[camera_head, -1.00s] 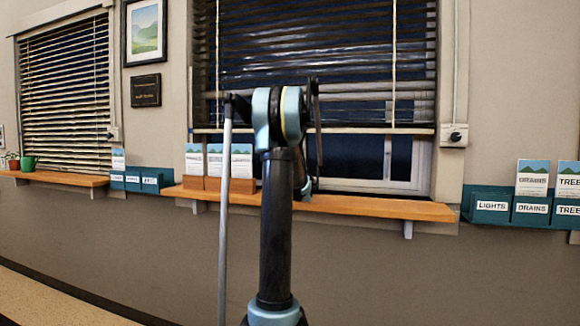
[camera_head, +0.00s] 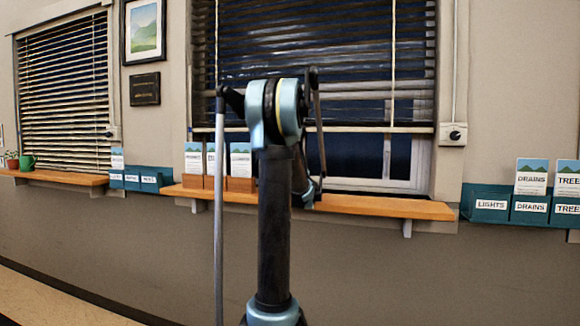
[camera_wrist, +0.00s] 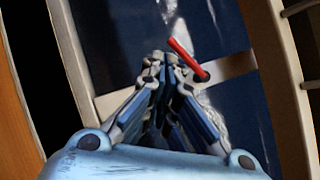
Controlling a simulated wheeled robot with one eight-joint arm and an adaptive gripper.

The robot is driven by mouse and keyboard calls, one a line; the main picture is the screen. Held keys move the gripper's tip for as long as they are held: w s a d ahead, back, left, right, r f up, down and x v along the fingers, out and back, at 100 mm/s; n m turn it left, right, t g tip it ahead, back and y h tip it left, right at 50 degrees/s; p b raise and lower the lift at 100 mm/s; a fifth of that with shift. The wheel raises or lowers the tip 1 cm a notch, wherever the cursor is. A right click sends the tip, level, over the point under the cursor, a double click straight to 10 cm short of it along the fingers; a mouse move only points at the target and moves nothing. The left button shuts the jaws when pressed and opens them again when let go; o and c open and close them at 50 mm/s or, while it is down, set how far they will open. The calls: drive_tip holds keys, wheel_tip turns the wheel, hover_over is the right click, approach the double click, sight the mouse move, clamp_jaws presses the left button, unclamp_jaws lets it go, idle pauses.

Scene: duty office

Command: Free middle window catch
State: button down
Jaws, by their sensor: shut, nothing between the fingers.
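The window catch shows in the wrist view as a red lever (camera_wrist: 187,58) on a dark pivot, mounted on a pale window bar (camera_wrist: 232,66). The lever slants from upper left down to the pivot at lower right. My gripper (camera_wrist: 164,62) is shut and empty, its fingertips just left of the lever. I cannot tell whether they touch it. In the head view the middle window (camera_head: 375,157) shows below its blind (camera_head: 330,60). My arm hides part of the window, and I cannot make out the catch or fingertips there.
A wooden sill (camera_head: 380,207) runs below the window. A wooden card holder (camera_head: 240,184) stands on its left part. Teal leaflet boxes (camera_head: 490,204) are at right, and a smaller teal set (camera_head: 140,179) is at left. The blind hangs over the window's upper part.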

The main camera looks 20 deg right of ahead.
drive_tip(key=v, duration=0.6)
drive_tip(key=shift+w, duration=0.1)
idle(0.3)
